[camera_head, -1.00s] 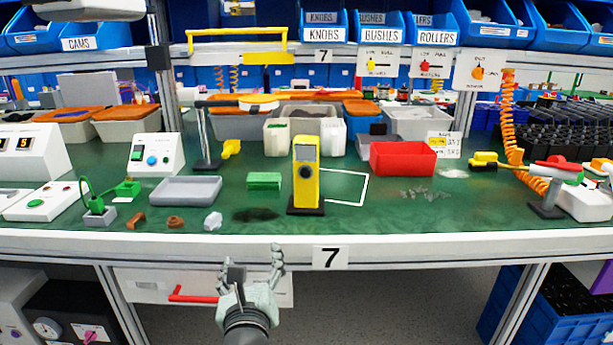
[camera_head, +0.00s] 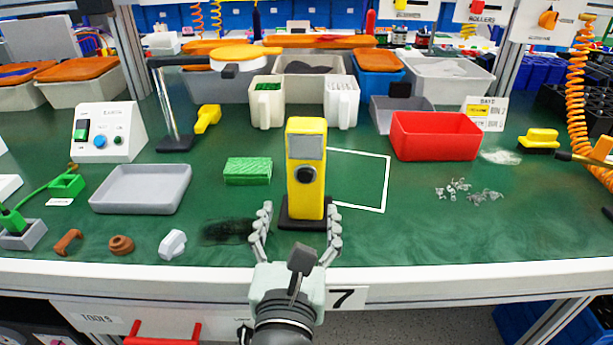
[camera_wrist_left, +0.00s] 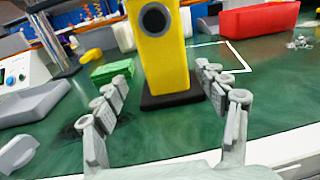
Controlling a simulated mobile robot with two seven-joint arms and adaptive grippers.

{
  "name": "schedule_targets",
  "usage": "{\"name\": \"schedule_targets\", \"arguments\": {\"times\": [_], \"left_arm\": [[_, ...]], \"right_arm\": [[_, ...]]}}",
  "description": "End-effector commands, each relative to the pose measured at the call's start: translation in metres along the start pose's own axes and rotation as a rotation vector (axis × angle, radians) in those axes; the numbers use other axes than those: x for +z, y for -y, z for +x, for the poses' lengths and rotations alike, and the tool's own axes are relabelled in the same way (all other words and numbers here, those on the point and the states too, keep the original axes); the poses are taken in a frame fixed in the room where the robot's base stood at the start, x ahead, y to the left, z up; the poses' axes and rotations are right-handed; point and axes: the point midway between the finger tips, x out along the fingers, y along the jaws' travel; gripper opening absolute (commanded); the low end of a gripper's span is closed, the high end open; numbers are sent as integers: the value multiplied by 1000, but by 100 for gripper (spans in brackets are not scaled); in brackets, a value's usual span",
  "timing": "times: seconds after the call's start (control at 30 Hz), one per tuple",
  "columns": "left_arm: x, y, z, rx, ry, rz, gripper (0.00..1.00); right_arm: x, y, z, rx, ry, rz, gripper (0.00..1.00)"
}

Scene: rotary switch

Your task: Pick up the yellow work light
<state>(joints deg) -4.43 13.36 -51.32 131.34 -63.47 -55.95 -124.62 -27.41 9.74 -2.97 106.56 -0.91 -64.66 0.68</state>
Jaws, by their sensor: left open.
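The yellow work light (camera_head: 306,175) stands upright on a black base (camera_head: 302,219) near the front of the green bench. It has a grey panel and a dark round knob. My left gripper (camera_head: 296,222) is open at the bench's front edge, with its fingers pointing at the light from the front. In the left wrist view, the light (camera_wrist_left: 159,60) is ahead, beyond and between the spread fingertips (camera_wrist_left: 163,76). Nothing is between the fingers near the palm. Its top is cut off in that view. My right gripper is not in view.
A green block (camera_head: 248,171) and a grey tray (camera_head: 141,189) lie to the left. Small parts, including a white one (camera_head: 172,244), lie near the front edge. A red bin (camera_head: 435,136) stands behind right. A white-outlined square (camera_head: 360,181) beside the light is clear.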

Motion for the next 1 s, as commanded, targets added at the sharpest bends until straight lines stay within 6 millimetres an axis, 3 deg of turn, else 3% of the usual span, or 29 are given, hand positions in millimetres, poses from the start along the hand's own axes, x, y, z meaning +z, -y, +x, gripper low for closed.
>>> {"name": "schedule_targets", "arguments": {"times": [0.4,0.73,1.0], "left_arm": [[7,8,56,2,2,0,72],[6,7,66,1,0,-1,72],[6,7,66,1,0,-1,41]], "right_arm": [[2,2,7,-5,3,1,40],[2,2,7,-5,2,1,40],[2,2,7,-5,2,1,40]]}}
